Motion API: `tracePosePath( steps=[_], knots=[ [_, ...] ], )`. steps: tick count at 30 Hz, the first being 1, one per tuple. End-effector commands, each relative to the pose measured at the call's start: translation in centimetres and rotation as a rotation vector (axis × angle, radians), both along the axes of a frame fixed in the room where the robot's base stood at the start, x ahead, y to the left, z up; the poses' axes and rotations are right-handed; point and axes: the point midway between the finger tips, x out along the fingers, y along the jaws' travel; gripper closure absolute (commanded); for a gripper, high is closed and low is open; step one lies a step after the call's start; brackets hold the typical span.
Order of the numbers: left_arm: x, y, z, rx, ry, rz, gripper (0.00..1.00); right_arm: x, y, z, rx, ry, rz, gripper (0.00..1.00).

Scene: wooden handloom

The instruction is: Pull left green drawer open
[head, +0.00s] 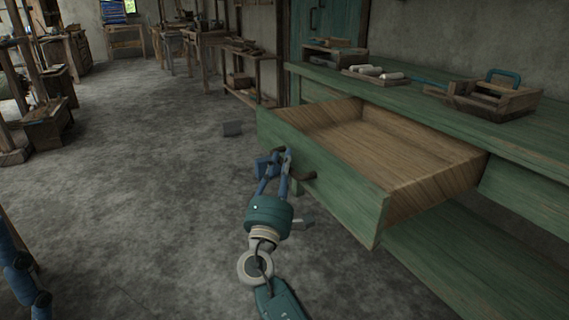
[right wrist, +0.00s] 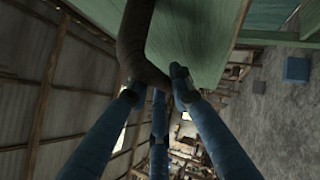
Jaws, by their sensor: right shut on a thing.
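The left green drawer (head: 330,180) stands well out from the green workbench (head: 430,100). Its bare wooden inside shows and looks empty. A dark curved handle (head: 301,175) sits on its front face. My right gripper (head: 282,158) is at the drawer front, shut on the handle. In the right wrist view the dark handle (right wrist: 140,45) runs down between the blue fingers (right wrist: 158,85), and the green drawer front (right wrist: 190,40) is right behind it. Part of the handle is hidden by the fingers.
On the benchtop lie a wooden tray with pale rolls (head: 375,73) and a wooden box with a blue handle (head: 495,95). The concrete floor (head: 150,180) left of the drawer is clear.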

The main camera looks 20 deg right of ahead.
Motion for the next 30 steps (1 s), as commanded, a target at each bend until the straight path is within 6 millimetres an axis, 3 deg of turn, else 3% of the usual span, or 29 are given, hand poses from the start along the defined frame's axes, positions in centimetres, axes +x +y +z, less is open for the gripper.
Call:
tracePosePath(
  steps=[2, 14, 30],
  knots=[
    [0.1, 0.0, -0.1, 0.002, 0.002, 0.0, 0.3, -0.1, -0.2, -0.3, 0.0, 0.004, -0.008, 0.7],
    [0.2, -0.2, -0.3, 0.013, 0.007, 0.0, 0.3, -0.5, 0.3, -0.5, 0.0, 0.004, -0.002, 0.7],
    [0.1, -0.1, -0.2, 0.008, 0.004, -0.001, 0.3, -8.0, 5.5, -4.4, 0.0, 0.005, -0.004, 0.7]
  ],
)
